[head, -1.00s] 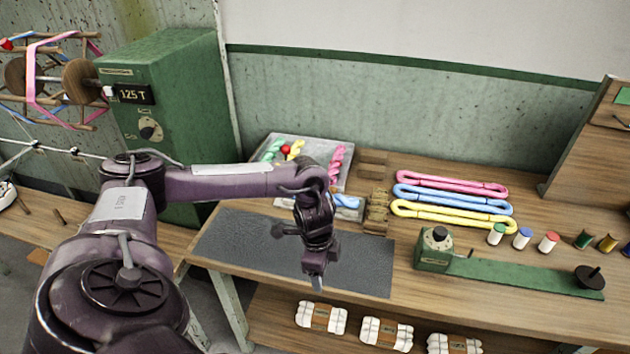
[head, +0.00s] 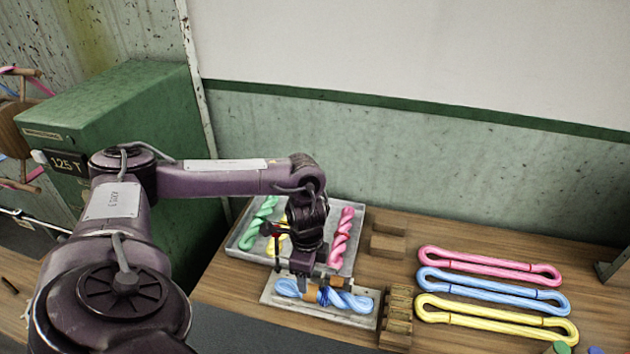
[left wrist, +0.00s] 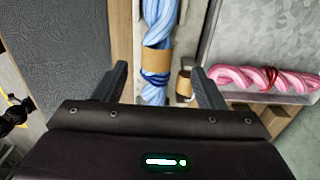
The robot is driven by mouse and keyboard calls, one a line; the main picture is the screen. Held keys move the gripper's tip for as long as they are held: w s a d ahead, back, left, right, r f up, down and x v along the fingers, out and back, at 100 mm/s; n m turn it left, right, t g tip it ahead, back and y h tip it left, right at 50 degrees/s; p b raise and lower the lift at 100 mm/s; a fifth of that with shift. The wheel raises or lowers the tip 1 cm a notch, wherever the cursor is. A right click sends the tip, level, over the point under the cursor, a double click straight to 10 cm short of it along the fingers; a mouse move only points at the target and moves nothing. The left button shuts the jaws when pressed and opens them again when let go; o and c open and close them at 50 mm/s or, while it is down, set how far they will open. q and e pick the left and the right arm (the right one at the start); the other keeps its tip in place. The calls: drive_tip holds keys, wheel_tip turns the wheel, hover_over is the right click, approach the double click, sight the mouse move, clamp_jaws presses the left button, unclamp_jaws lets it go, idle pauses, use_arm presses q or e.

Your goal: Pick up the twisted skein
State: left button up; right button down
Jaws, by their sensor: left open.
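A blue twisted skein (head: 350,301) with a brown band around its middle lies on a small grey tray (head: 366,322). My left gripper (head: 318,284) is open and points down over the skein's middle, hiding part of it in the head view. In the left wrist view, the skein (left wrist: 157,22) runs away from me between the two open fingers (left wrist: 158,80), its brown band near fingertip level. I see room on each side between skein and fingers. I cannot tell whether the fingertips are level with the skein. My right gripper is not in view.
A larger grey tray (head: 236,246) behind holds green, yellow and pink (head: 342,238) twisted skeins. Wooden blocks (head: 387,246) stand right of the trays. Pink, blue and yellow looped skeins (head: 490,290) lie farther right. A green cabinet (head: 120,130) stands at left.

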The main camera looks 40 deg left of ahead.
sight(310, 288)
use_arm(q)
drive_tip(key=f, duration=0.1)
drive_tip(key=f+p, duration=0.1)
drive_tip(key=shift+s+d+f, duration=0.2)
drive_tip(key=shift+s+f, duration=0.05)
drive_tip(key=shift+f, duration=0.05)
wheel_tip(310, 288, down, 4)
drive_tip(key=shift+w+d+r+p, duration=0.1)
drive_tip(key=shift+w+d+p, duration=0.05)
drive_tip(key=shift+p, duration=0.5)
drive_tip(key=shift+f, duration=0.55)
drive_tip(key=c, duration=0.9)
drive_tip(key=shift+c, duration=1)
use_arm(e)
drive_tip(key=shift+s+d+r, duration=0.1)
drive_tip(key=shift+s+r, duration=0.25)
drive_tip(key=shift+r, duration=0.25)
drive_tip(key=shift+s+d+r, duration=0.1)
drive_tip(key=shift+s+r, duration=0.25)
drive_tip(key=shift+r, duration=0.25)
use_arm(q)
drive_tip(key=shift+r, duration=0.1)
